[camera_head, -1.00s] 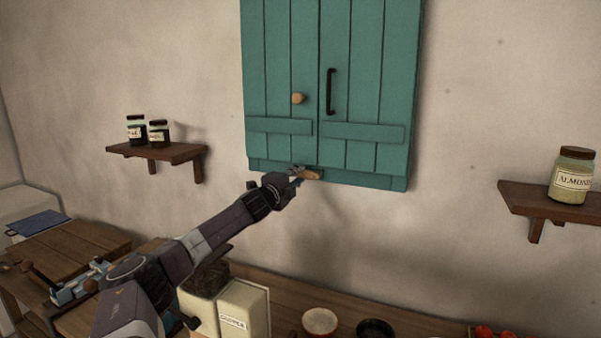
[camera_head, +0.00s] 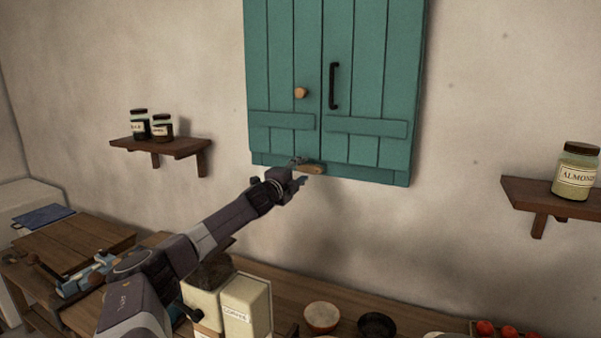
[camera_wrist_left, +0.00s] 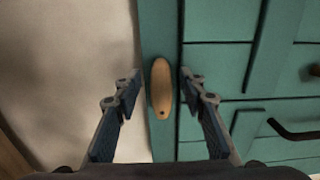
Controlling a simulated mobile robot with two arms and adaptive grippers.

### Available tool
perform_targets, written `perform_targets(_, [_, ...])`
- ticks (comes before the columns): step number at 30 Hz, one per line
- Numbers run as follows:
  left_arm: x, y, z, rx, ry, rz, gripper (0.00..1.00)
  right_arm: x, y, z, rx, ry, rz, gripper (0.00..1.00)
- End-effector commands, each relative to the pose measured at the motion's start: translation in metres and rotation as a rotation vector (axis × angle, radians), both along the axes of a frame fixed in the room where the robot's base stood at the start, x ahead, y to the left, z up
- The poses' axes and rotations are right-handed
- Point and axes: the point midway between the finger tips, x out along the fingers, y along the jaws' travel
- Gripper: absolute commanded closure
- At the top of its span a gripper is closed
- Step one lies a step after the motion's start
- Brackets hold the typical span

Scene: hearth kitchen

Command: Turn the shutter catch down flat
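The shutter catch (camera_head: 313,169) is a small tan wooden oval at the bottom edge of the teal shutters (camera_head: 370,150). It lies nearly level along that edge, where the two leaves meet. In the left wrist view, which is turned sideways, the catch (camera_wrist_left: 161,88) runs up and down the picture with a dark pin near its lower end. My left gripper (camera_head: 300,172) is at the catch, its fingers apart on either side with a gap visible to each. My right gripper is not in view.
A black handle (camera_head: 333,86) and a round wooden knob (camera_head: 300,93) sit higher on the shutters. Wall shelves with jars stand left (camera_head: 160,146) and right (camera_head: 550,196). Canisters (camera_head: 245,305) and bowls (camera_head: 322,317) stand on the counter below. The wall around the catch is clear.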

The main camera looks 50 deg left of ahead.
Motion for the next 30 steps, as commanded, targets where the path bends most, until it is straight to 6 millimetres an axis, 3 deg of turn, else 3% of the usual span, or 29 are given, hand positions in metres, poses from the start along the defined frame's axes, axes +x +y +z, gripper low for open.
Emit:
perform_targets(2, [-0.001, 0.0, -0.001, 0.0, 0.001, 0.001, 0.62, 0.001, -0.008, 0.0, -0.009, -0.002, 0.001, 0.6])
perform_targets(30, [-0.041, -0.025, -0.004, -0.003, 0.004, -0.003, 0.62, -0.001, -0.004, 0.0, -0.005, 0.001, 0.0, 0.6])
